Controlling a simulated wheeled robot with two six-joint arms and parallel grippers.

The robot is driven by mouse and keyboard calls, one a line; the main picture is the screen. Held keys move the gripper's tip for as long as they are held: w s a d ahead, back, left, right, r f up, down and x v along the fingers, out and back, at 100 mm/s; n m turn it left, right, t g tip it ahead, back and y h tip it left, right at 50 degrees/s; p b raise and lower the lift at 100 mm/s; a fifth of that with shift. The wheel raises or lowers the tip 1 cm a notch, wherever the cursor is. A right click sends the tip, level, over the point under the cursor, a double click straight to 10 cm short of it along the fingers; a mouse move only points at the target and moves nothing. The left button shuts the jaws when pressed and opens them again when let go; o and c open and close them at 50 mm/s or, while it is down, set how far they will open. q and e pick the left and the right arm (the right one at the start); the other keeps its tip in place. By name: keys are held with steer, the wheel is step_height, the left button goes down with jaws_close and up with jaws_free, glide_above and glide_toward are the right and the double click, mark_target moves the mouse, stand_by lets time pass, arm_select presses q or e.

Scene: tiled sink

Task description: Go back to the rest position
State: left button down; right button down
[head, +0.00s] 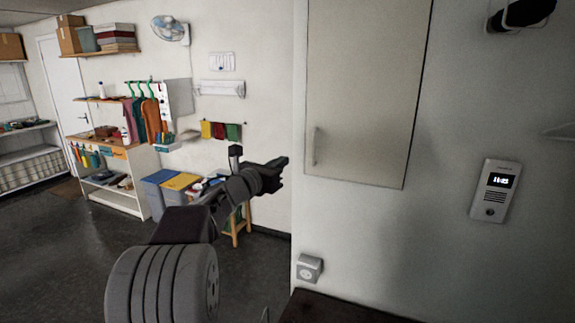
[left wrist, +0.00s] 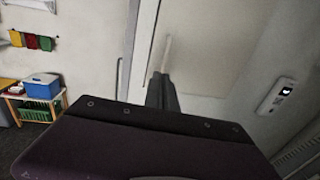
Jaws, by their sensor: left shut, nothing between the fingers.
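My left arm reaches up from the bottom left in the head view. My left gripper (head: 281,164) is raised in front of the wall, near the left edge of the cabinet door, and looks apart from it. In the left wrist view its fingers (left wrist: 161,90) are shut and empty, pointing toward the cabinet door.
A beige cabinet door (head: 365,80) with a vertical handle (head: 316,147) is on the wall. An intercom (head: 495,190) hangs to its right and a socket (head: 308,268) below. Floor (head: 60,255) at left is clear.

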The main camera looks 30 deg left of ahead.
arm_select(q)
steer(key=w+d+f+g+h, duration=0.1)
steer(key=d+f+h, duration=0.15)
steer(key=d, duration=0.55)
steer(key=w+d+f+g+h, duration=0.1)
steer(key=d+f, duration=0.2)
steer(key=d, duration=0.5)
steer(key=s+d+f+n+g+y, duration=0.1)
steer(key=s+f+n+g, duration=0.15)
steer(key=f+n, duration=0.4)
steer(key=s+d+f+n+g+y, duration=0.1)
steer(key=s+f+n+y, duration=0.15)
steer(key=f+n, duration=0.45)
steer(key=s+f+n+g, duration=0.5)
steer(key=s+f+n, duration=0.4)
steer(key=s+n, duration=0.2)
steer(key=s+f+n+g, duration=0.6)
steer(key=s+f+n, duration=0.4)
steer(key=s+n, duration=0.2)
steer(key=shift+s+d, duration=0.2)
steer(key=shift+s, duration=0.75)
steer(key=shift+f, duration=0.1)
